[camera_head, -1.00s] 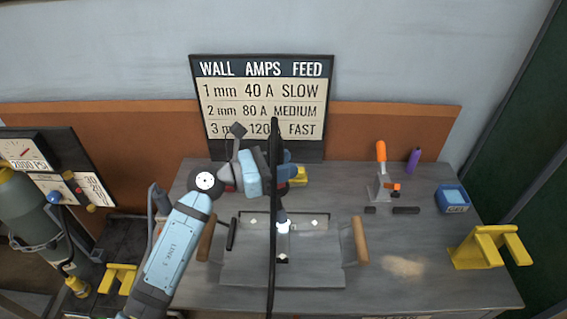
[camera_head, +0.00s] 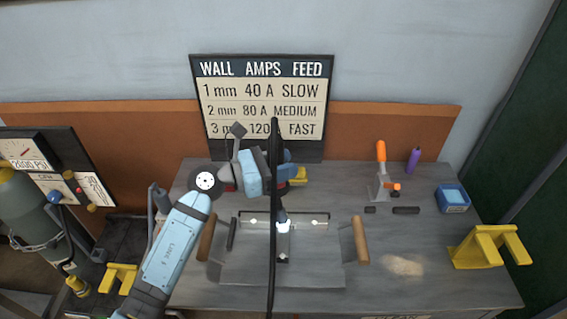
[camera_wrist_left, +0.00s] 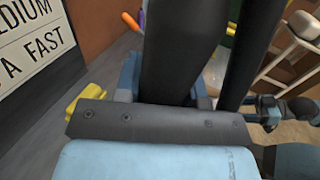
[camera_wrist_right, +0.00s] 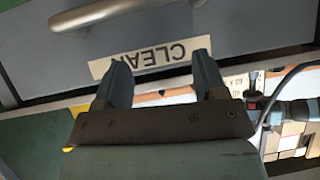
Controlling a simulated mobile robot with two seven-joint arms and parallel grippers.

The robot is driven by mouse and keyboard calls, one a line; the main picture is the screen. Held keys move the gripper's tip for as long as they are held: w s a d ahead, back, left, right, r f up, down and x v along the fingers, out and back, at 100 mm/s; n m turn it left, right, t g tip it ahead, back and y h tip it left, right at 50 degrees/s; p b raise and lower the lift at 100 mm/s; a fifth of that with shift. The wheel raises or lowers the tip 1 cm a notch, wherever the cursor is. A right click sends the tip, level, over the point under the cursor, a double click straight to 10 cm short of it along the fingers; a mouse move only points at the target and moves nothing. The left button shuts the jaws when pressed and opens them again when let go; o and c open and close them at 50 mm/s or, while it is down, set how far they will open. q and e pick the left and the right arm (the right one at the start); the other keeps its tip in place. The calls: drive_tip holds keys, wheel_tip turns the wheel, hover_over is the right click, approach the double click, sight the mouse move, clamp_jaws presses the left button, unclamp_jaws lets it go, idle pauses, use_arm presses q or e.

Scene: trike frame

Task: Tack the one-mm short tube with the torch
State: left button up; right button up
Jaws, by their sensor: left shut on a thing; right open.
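My left gripper (camera_head: 284,174) is shut on the dark handle of the torch (camera_wrist_left: 180,50) and holds it above the middle of the bench. In the head view the torch points down, with a bright white spot (camera_head: 283,226) at its lower end. Just below the spot is a narrow grey piece (camera_head: 283,244); I cannot tell whether it is the short tube or part of a fixture. A black cable hides part of this spot. My right gripper (camera_wrist_right: 163,85) is open and empty in front of a drawer labelled CLEAN; it is outside the head view.
A grey plate (camera_head: 240,272) lies under the torch, with wooden handles (camera_head: 360,240) at both sides. An orange-handled clamp (camera_head: 381,175), purple cylinder (camera_head: 413,161), blue box (camera_head: 452,199) and yellow stand (camera_head: 485,247) are at right. A wall chart (camera_head: 264,100) stands behind.

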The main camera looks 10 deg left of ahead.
use_arm(q)
drive_tip(key=shift+f, duration=0.15)
drive_tip(key=shift+r+p, duration=0.3)
drive_tip(key=shift+r, duration=0.05)
drive_tip(key=shift+r+p, duration=0.6)
drive_tip(key=shift+r, duration=0.05)
wheel_tip(320, 180, up, 3)
drive_tip(key=shift+f+p, duration=0.1)
drive_tip(key=shift+p, duration=1.05)
wheel_tip(320, 180, up, 2)
drive_tip(key=shift+r+p, duration=0.25)
drive_tip(key=shift+p, duration=0.8)
use_arm(e)
drive_tip(key=r, duration=0.2)
drive_tip(key=shift+s+d+r, duration=0.1)
drive_tip(key=shift+d+r, duration=0.15)
drive_tip(key=shift+r, duration=0.15)
drive_tip(key=shift+s, duration=0.2)
